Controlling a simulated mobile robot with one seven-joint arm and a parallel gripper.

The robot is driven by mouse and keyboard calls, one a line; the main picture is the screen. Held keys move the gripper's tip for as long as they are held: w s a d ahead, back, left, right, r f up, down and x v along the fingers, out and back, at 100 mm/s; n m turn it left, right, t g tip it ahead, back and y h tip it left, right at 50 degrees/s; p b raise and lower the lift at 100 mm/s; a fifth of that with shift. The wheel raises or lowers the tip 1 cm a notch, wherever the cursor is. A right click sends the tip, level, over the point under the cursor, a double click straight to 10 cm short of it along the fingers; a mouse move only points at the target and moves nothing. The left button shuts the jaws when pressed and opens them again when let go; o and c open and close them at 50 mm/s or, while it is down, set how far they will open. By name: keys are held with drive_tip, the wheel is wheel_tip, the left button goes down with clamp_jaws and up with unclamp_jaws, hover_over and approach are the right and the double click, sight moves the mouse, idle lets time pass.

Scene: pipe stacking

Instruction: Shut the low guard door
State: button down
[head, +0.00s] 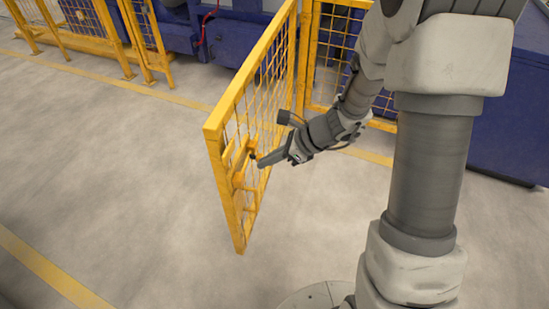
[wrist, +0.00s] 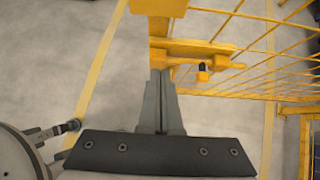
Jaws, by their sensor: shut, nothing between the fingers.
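The low guard door (head: 215,132) is a yellow frame with yellow wire mesh. It stands open, swung out from the fence line toward me, with its free end nearest the camera. A yellow latch plate with a small dark knob sits near its free edge; the plate shows in the wrist view (wrist: 195,48). My gripper (head: 259,162) is shut and empty on the right side of the door, its tips at the latch area. In the wrist view the fingertips (wrist: 160,74) are just below the plate; I cannot tell whether they touch.
A yellow fence panel (head: 333,50) stands beside the hinge side, and more fencing (head: 85,45) stands at the far left. Blue machinery (head: 225,38) is behind. The grey floor (head: 110,165) left of the door is clear, with yellow lines.

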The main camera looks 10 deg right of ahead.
sight(231, 168)
drive_tip(key=a+f, duration=0.1)
drive_tip(key=w+a+f+b, duration=0.1)
drive_tip(key=a, duration=0.1)
drive_tip(key=a+f, duration=0.1)
drive_tip(key=a, duration=0.1)
drive_tip(key=shift+w+f+b, duration=0.1)
drive_tip(key=shift+w+b, duration=0.25)
drive_tip(key=shift+w, duration=0.05)
drive_tip(key=shift+w+a, duration=0.3)
drive_tip(key=shift+a, duration=0.5)
drive_tip(key=shift+a, duration=0.1)
